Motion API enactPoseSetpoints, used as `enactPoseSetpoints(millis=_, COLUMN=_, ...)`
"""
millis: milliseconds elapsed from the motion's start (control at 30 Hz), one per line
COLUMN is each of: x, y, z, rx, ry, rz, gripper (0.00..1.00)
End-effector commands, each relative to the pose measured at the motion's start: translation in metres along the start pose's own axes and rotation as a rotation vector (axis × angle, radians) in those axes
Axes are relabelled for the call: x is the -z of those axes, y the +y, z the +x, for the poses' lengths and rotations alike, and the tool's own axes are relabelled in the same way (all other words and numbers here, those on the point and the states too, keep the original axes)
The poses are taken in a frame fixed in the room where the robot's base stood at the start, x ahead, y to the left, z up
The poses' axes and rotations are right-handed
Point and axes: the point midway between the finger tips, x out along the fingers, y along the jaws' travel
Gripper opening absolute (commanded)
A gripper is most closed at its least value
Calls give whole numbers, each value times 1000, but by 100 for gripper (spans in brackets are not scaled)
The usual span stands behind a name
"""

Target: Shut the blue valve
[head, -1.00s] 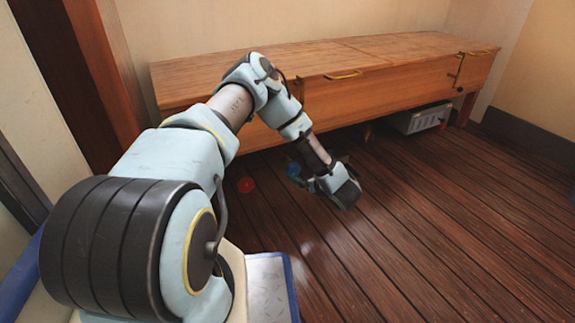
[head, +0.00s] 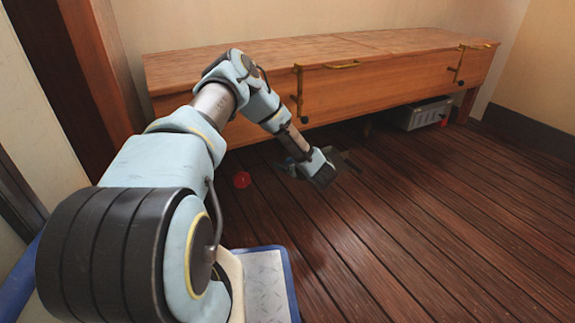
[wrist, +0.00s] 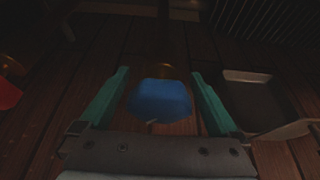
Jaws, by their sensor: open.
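The blue valve (wrist: 160,100) shows in the wrist view as a blue knob on a brass-coloured fitting, low over the plank floor. My gripper (wrist: 160,74) is open, with one teal finger on each side of the knob and a gap showing on both sides. In the head view my gripper (head: 316,168) is low in front of the bench, and the blue valve is hidden behind it.
A red valve (head: 242,180) is left of my gripper; it also shows in the wrist view (wrist: 8,93). A dark shallow tray (wrist: 268,107) lies close on the right. A wooden bench (head: 390,78) overhangs behind, with a grey box (head: 423,114) underneath. The floor at right is clear.

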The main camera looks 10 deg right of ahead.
Motion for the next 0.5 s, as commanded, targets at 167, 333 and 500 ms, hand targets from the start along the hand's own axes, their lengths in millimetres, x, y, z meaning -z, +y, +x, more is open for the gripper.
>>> enactPoseSetpoints(millis=167, x=0, y=0, z=0, rx=0, ry=0, rz=0, gripper=95)
enactPoseSetpoints(millis=333, x=0, y=0, z=0, rx=0, ry=0, rz=0, gripper=76)
enactPoseSetpoints(millis=500, x=0, y=0, z=0, rx=0, ry=0, rz=0, gripper=57)
